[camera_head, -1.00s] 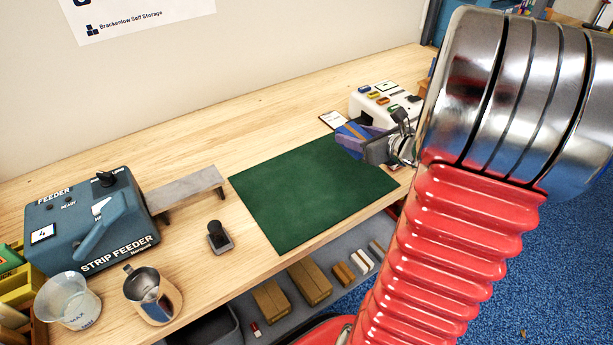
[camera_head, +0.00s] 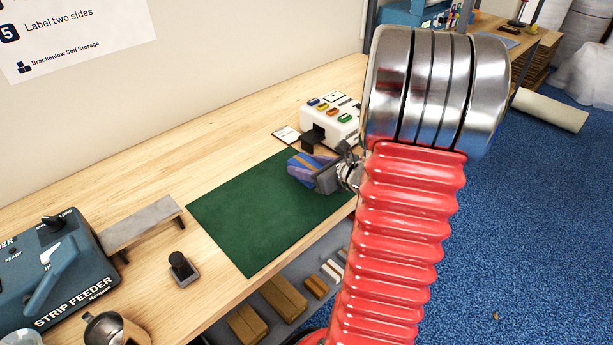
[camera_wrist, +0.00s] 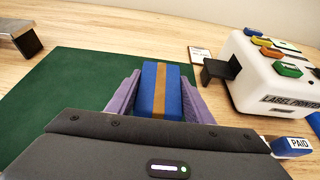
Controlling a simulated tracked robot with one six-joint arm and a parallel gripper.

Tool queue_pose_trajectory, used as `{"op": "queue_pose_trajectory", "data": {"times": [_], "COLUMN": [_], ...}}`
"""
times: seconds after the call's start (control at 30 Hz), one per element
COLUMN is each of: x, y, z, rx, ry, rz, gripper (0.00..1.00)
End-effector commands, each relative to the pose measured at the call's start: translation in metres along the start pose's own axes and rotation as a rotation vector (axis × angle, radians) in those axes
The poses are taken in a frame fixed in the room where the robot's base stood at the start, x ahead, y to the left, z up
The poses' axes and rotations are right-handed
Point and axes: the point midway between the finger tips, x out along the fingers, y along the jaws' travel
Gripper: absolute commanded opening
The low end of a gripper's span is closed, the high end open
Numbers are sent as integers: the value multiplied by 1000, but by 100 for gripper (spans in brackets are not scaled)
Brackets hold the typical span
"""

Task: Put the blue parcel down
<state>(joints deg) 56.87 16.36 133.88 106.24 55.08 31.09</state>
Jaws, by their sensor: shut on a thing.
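The blue parcel (camera_wrist: 156,92) has a brown tape strip along its top. In the wrist view it sits between the two purple-grey fingers of my gripper (camera_wrist: 152,98), which is shut on it. In the head view the parcel (camera_head: 301,160) shows only in part, with my gripper (camera_head: 305,169) around it at the right end of the green mat (camera_head: 250,217). The parcel appears over or near the mat's far right part. I cannot tell whether it touches the mat. The grey gripper body hides the parcel's near end in the wrist view.
The white label printer (camera_head: 333,119) stands just right of the mat's far end, with a small card (camera_head: 286,135) beside it. A blue PAID block (camera_wrist: 291,146) lies near the printer. A stamp (camera_head: 182,267) and the strip feeder (camera_head: 55,270) are on the left. The mat's middle is bare.

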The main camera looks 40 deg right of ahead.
Motion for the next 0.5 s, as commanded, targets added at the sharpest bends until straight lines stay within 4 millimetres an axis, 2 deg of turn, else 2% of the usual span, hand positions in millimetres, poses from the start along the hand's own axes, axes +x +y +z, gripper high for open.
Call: {"op": "queue_pose_trajectory", "data": {"times": [0.27, 0.5], "x": [2, 12], "y": [0, 1], "z": [-4, -29], "rx": [1, 2], "ry": [0, 0], "rz": [1, 2], "gripper": [18, 18]}}
